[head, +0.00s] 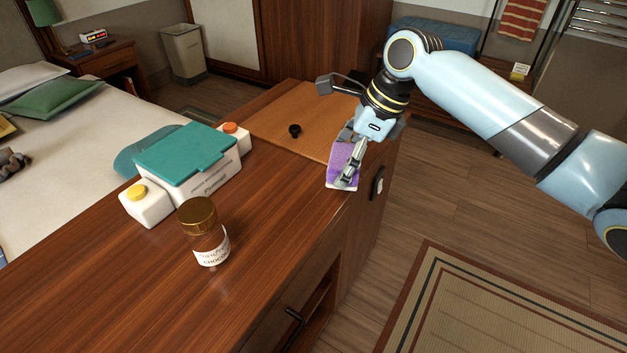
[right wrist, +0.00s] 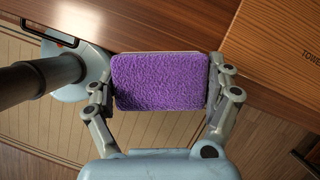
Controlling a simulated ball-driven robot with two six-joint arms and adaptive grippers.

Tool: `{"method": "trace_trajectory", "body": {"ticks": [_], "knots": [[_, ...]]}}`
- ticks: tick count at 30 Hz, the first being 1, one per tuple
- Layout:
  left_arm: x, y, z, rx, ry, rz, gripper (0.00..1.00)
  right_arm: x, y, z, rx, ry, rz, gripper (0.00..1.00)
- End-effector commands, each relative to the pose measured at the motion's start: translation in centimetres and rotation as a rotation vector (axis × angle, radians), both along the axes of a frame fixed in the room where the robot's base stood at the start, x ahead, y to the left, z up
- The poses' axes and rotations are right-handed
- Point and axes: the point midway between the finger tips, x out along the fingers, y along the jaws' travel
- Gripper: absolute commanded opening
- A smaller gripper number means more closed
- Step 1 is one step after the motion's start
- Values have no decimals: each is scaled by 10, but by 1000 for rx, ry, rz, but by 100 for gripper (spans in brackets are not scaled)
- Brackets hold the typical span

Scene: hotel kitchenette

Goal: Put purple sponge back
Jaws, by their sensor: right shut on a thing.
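The purple sponge (head: 343,161) has a fuzzy purple face and a pale edge. My right gripper (head: 351,160) is shut on it, at the right edge of the wooden counter (head: 280,222). In the right wrist view, the sponge (right wrist: 160,81) sits between the two fingers of the gripper (right wrist: 160,90), one at each short side. I cannot tell whether the sponge touches the counter. My left gripper is not in view.
A lighter wooden board or lid (head: 300,108) lies on the far counter, with a black knob (head: 295,130). A teal-lidded white box (head: 188,160), a yellow-capped bottle (head: 146,205), an orange-capped bottle (head: 236,136) and a brown-capped jar (head: 205,235) stand left.

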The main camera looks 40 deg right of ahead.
Motion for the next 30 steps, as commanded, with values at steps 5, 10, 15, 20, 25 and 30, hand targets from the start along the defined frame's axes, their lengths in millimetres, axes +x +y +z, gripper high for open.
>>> {"method": "trace_trajectory", "body": {"ticks": [5, 10, 15, 20, 25, 30], "knots": [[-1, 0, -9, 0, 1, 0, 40, 35, 20, -24, 3, 0, 0, 56], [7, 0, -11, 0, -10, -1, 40, 50, 27, -34, -1, -1, 1, 56], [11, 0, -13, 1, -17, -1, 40, 51, 27, -48, -2, 2, 1, 56], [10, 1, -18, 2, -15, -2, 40, 50, 28, -73, -2, 1, 1, 56], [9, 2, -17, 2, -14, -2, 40, 51, 27, -75, -3, -1, 1, 56], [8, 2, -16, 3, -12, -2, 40, 50, 27, -76, -2, 0, 1, 56]]}}
